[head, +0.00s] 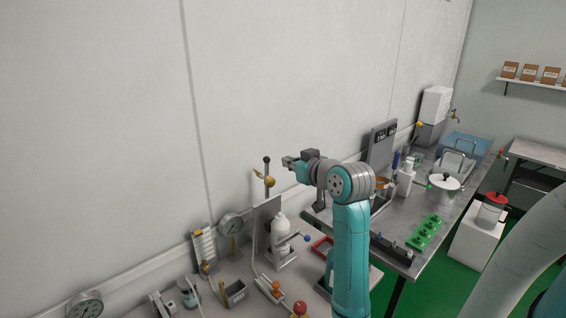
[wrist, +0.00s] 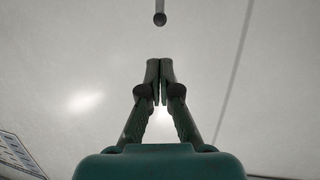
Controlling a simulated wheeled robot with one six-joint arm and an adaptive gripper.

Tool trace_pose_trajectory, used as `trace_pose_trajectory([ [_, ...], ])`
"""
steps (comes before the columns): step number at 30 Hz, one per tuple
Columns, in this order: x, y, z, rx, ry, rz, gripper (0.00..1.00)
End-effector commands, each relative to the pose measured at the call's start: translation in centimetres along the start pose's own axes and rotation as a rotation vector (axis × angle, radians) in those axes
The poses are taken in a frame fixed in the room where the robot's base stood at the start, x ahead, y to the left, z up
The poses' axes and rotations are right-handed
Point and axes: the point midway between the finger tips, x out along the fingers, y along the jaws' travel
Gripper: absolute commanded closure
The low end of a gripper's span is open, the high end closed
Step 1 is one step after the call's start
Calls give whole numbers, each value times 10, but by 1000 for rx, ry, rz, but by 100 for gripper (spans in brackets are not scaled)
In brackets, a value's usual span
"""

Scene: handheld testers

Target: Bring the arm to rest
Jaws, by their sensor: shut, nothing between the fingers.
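My gripper (wrist: 160,64) is shut and empty in the wrist view, its two fingertips together against the pale wall. In the head view my gripper (head: 288,163) is at the end of my raised teal and grey arm, pointing left and held above the bench. Nothing is between the fingers. A dark rod with a round end (wrist: 160,18) shows beyond the fingertips in the wrist view. In the head view a post with a dark top and a yellow ball (head: 269,181) stands just left of the gripper; I cannot tell the gap between them.
The near bench holds gauges (head: 231,224), a white bottle (head: 281,226) and a red frame (head: 322,246). The farther metal bench holds a green block (head: 425,233) and a white pan (head: 445,182). A white pedestal (head: 474,238) stands on the green floor (head: 440,285). The wall is close behind the benches.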

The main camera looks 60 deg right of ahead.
Motion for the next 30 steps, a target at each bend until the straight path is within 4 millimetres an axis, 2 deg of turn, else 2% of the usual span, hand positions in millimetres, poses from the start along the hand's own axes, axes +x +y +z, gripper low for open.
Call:
trace_pose_trajectory([
  [3, -17, 0, -2, -1, 2, 0, 100],
  [7, -27, 0, -3, 0, 1, 1, 100],
  [16, -30, 0, -3, 1, 0, -1, 100],
  [19, -28, -4, 3, 6, -2, -5, 100],
  [23, -21, -23, 27, 29, -3, -20, 100],
  [30, -14, -79, 100, 89, -3, -53, 100],
])
